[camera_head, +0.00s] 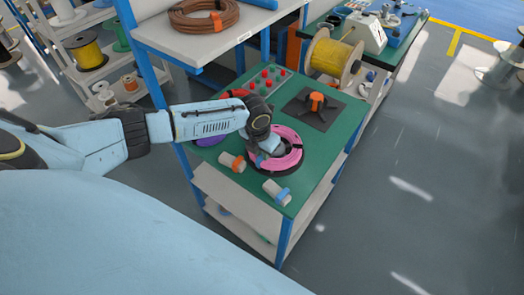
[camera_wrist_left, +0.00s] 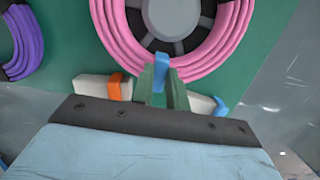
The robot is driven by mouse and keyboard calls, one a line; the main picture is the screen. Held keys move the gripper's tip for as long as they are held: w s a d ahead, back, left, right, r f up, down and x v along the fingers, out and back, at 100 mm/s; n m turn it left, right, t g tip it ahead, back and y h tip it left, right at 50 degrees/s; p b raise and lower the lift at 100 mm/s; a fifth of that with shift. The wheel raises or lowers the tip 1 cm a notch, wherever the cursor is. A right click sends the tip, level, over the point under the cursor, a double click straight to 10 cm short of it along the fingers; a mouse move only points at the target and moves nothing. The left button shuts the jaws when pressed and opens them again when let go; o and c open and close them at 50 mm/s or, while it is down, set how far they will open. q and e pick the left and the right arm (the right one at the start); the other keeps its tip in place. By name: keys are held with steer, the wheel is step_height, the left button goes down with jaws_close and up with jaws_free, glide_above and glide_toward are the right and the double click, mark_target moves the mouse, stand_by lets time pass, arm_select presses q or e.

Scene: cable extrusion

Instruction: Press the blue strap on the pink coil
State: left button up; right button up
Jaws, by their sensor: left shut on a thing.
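The pink coil (camera_head: 289,158) lies on a dark round holder on the green table top, and it fills the top of the left wrist view (camera_wrist_left: 122,44). The blue strap (camera_wrist_left: 161,68) sits at the near edge of the coil, between the fingertips of my left gripper. My left gripper (camera_wrist_left: 162,78) is shut on the blue strap, right at the coil's edge. In the head view my left wrist reaches over the coil's left side and covers part of it; the blue strap shows only small there (camera_head: 259,161). My right gripper is not in view.
A white roll with an orange band (camera_head: 229,161) and one with a blue band (camera_head: 274,191) lie at the table's near edge. A purple coil (camera_wrist_left: 22,42) is left. A black plate with an orange knob (camera_head: 317,100) and red buttons (camera_head: 266,73) stand behind. A shelf overhangs the back left.

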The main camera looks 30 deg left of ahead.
arm_select(q)
steer(key=shift+s+f, duration=0.15)
steer(key=o, duration=0.9)
steer(key=shift+c, duration=0.2)
step_height(320, 180, up, 8)
steer(key=p, duration=0.7)
steer(key=shift+p, duration=0.3)
